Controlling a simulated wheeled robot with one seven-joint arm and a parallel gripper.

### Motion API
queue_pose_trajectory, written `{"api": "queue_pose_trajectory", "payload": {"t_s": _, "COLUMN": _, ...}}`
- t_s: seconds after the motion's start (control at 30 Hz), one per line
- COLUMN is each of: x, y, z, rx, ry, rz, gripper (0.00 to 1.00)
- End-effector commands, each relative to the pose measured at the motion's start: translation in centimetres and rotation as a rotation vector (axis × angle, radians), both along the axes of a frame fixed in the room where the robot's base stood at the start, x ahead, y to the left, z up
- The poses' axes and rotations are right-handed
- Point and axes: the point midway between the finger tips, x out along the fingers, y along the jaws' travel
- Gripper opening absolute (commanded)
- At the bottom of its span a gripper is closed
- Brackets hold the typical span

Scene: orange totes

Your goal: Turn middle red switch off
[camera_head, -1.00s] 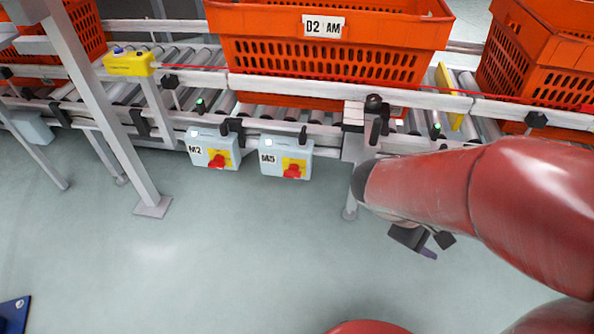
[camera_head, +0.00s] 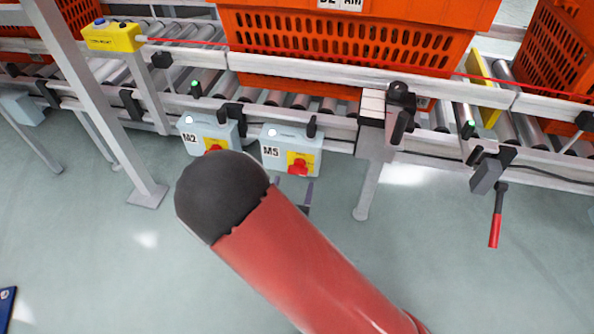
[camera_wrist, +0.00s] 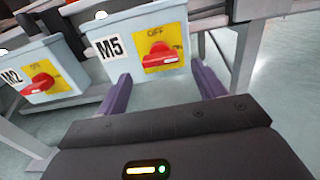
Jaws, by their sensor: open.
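The M5 switch box (camera_head: 272,158) is light blue with a yellow plate. Its red knob (camera_head: 298,167) also shows in the wrist view (camera_wrist: 160,57), lying roughly sideways below the word OFF. The M2 box (camera_head: 188,142) hangs to its left; its red knob shows in the wrist view (camera_wrist: 38,84), and my arm partly covers it in the head view. My gripper (camera_wrist: 163,86) is open and empty, its two purple fingers pointing at the lower part of the M5 box, one to each side of the knob. In the head view my arm mostly hides it.
The roller conveyor rail (camera_head: 330,119) runs above the boxes, with orange totes (camera_head: 350,45) on it. A conveyor leg (camera_head: 372,180) stands right of M5. A red-handled lever (camera_head: 495,228) hangs farther right. A slanted post (camera_head: 100,110) stands left. The floor is clear.

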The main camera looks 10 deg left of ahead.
Motion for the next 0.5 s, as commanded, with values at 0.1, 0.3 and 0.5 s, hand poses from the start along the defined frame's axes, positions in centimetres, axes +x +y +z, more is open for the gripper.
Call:
{"api": "queue_pose_trajectory", "payload": {"t_s": 0.1, "x": 2.1, "y": 0.0, "z": 0.0, "rx": 0.003, "ry": -0.001, "rz": -0.004, "gripper": 0.69}}
{"api": "queue_pose_trajectory", "payload": {"t_s": 0.3, "x": 4.7, "y": 0.1, "z": 0.0, "rx": 0.002, "ry": 0.000, "rz": -0.004, "gripper": 0.69}}
{"api": "queue_pose_trajectory", "payload": {"t_s": 0.5, "x": 5.6, "y": 0.0, "z": 0.0, "rx": 0.001, "ry": 0.001, "rz": -0.004, "gripper": 0.69}}
